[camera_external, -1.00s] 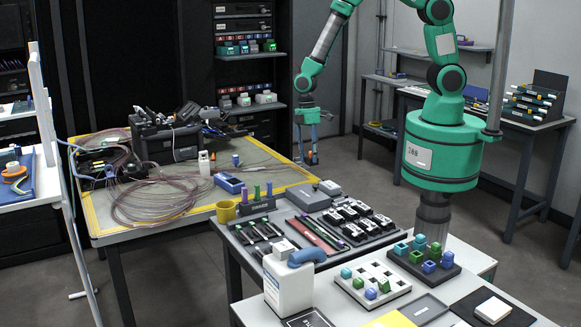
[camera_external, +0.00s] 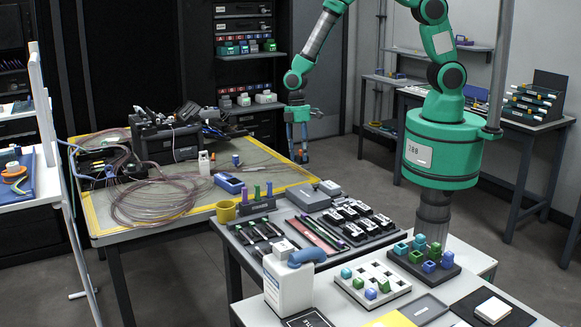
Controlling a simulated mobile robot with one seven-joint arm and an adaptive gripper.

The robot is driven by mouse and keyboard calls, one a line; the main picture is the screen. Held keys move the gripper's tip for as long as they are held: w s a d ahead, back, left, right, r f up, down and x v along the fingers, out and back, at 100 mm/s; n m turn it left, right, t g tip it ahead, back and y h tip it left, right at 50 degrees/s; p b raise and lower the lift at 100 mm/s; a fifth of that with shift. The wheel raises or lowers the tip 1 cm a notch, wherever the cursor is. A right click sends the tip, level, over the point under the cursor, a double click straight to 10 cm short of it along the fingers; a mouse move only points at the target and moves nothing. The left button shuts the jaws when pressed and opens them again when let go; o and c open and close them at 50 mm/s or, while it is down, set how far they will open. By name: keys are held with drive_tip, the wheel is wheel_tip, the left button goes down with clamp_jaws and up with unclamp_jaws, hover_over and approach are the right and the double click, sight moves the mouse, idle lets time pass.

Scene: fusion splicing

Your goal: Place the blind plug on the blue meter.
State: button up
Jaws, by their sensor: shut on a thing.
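The blue meter (camera_external: 229,183) lies on the yellow-edged table, with its pale face up. My gripper (camera_external: 301,158) points down near the right end of that table, to the right of the meter and apart from it. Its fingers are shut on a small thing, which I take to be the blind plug. The plug is mostly hidden between the fingertips and too small to make out clearly.
Coiled fibre cable (camera_external: 150,198) covers the left of the yellow-edged table (camera_external: 270,200). A white bottle (camera_external: 204,163) and a small blue piece (camera_external: 236,160) stand behind the meter. A yellow cup (camera_external: 226,211) stands on the nearer table.

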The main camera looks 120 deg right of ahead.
drive_tip(key=w+r+p, duration=0.3)
drive_tip(key=w, duration=1)
drive_tip(key=shift+w+d, duration=0.35)
drive_tip(key=shift+w, duration=0.05)
hover_over(229, 178)
drive_tip(key=shift+w+d+f, duration=0.15)
drive_tip(key=shift+d+f, duration=0.15)
drive_tip(key=shift+f, duration=0.5)
drive_tip(key=shift+d+x, duration=0.2)
drive_tip(key=shift+x, duration=0.65)
drive_tip(key=shift+d+x, duration=0.15)
drive_tip(key=shift+x, duration=0.7)
drive_tip(key=shift+f, duration=0.25)
drive_tip(key=o, duration=1.4)
drive_tip(key=shift+c, duration=0.2)
